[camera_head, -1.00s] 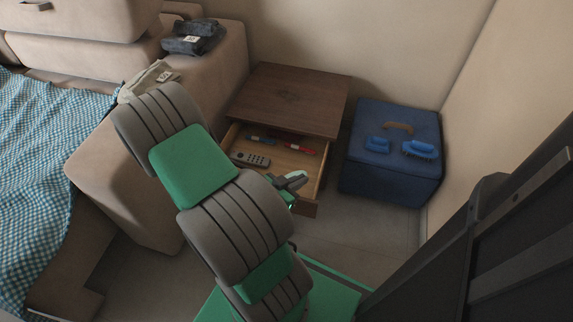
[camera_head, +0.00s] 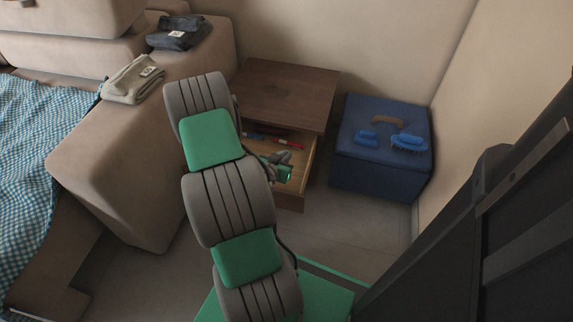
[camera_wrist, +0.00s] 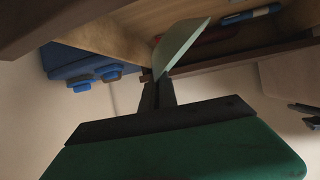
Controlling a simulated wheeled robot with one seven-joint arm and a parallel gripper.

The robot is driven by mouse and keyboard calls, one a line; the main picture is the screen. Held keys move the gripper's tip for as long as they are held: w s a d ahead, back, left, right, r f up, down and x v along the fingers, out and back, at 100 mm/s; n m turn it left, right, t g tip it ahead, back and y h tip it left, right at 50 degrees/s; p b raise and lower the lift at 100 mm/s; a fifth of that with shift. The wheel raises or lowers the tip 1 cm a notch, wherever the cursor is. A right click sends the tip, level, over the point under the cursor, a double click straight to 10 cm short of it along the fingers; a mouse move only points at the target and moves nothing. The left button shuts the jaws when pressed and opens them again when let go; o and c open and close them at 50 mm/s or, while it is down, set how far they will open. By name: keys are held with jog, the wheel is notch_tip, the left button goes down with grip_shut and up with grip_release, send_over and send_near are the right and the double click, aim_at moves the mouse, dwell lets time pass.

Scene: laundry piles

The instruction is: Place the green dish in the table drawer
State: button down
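The pale green dish (camera_wrist: 180,46) shows in the wrist view, tilted on edge, with its rim between the dark fingers of my gripper (camera_wrist: 158,88). My gripper is shut on it. In the head view my gripper (camera_head: 284,160) is above the open drawer (camera_head: 309,163), near its front right; I cannot make out the dish there. The drawer belongs to the dark brown table (camera_head: 288,92) and is pulled out. In the wrist view the dish is close to the drawer's wooden parts; I cannot tell whether it touches them.
A red item (camera_head: 289,143) lies at the back of the drawer, and a blue and white pen-like item (camera_wrist: 250,15) shows in the wrist view. My arm hides the drawer's left part. A blue box (camera_head: 381,160) with blue brushes stands right of the table; a sofa (camera_head: 125,195) stands left.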

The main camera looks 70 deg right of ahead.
jog(key=shift+w+d+f, duration=0.15)
jog(key=shift+d+f, duration=0.85)
jog(key=shift+f, duration=0.2)
jog(key=shift+d+f+b, duration=0.15)
jog(key=shift+f+b, duration=0.45)
jog(key=shift+f, duration=0.3)
jog(key=shift+d+f+b, duration=0.1)
jog(key=shift+f+b, duration=0.45)
jog(key=shift+f, duration=0.3)
jog(key=shift+f, duration=0.2)
jog(key=c, duration=1.6)
grip_release()
jog(key=shift+c, duration=0.2)
